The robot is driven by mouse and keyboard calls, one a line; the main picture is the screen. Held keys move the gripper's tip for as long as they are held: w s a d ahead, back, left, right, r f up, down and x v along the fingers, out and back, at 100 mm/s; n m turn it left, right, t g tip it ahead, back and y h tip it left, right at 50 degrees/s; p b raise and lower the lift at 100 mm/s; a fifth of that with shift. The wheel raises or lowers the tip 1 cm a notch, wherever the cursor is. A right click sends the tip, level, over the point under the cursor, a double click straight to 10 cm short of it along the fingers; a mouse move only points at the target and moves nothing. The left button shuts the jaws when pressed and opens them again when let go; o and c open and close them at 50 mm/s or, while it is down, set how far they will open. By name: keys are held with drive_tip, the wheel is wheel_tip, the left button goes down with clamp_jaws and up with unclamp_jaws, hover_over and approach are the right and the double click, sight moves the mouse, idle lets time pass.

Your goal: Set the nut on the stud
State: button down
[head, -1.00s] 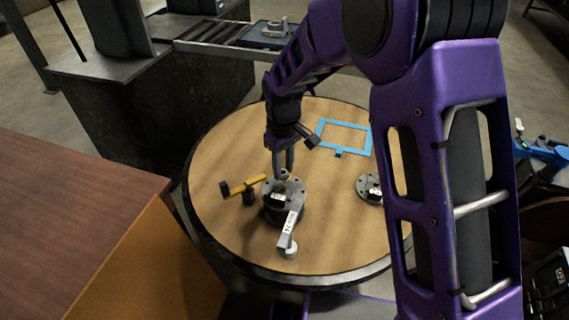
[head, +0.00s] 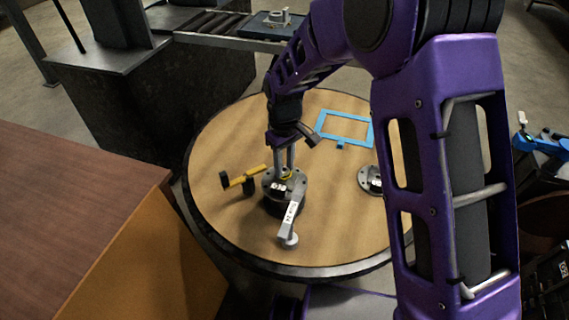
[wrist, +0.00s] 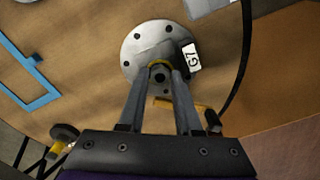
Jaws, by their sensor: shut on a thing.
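My gripper (head: 285,172) points down over the round grey flanged part on the table. In the wrist view, my gripper (wrist: 160,76) has its fingertips closed around a small grey nut (wrist: 161,78) with a dark hole. A yellow ring shows at the fingertips, just beyond the nut. The grey flange (wrist: 138,50) has several bolt holes and a labelled block at its edge; it also shows in the head view (head: 297,180). The stud is hidden behind the fingers and nut, so I cannot tell whether the nut touches it.
A yellow-handled tool (head: 243,179) lies left of the flange. A light grey labelled bar (head: 291,217) extends toward the front. A second flange (head: 368,180) sits at right, partly behind my arm. A blue frame (head: 321,122) lies at the back. The round tabletop (head: 225,225) is clear at front left.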

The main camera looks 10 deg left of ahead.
drive_tip(key=shift+f+b, duration=0.4)
drive_tip(key=shift+f, duration=0.25)
idle(0.7)
drive_tip(key=c, duration=0.5)
unclamp_jaws()
drive_tip(key=shift+r, duration=0.1)
wheel_tip(320, 180, up, 17)
drive_tip(key=shift+r+p, duration=0.2)
drive_tip(key=shift+p, duration=0.8)
